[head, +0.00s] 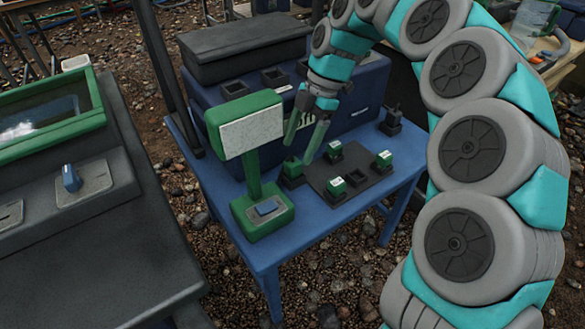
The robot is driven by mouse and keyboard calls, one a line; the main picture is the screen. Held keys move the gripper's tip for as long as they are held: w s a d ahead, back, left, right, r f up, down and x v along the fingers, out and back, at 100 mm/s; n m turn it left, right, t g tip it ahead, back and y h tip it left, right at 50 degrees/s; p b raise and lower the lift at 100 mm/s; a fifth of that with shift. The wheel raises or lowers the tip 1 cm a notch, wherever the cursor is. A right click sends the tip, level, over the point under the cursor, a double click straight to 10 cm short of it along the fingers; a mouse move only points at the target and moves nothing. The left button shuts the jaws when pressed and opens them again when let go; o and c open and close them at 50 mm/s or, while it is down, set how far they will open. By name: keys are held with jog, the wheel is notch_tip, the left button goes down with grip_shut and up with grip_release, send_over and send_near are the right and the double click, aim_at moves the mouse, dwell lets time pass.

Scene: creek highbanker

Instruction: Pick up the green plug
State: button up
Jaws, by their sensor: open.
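A small green plug (293,166) sits upright in a dark socket on the blue table, just beside the left edge of a dark board. Similar green blocks with pale labels stand on or by the dark board: one at the back (334,150), one in front (337,186) and one at the right (384,159).
A green stand with a blank pale panel (252,132) rises close left of my gripper. A large blue case (230,165) stands behind. The dark board (360,190) has an empty-looking socket. A black plug-like piece (391,119) stands at the back right of the blue table (268,254).

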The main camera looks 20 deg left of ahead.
aim_at(293, 161)
jog(key=x, duration=0.5)
grip_shut()
dwell(0.6)
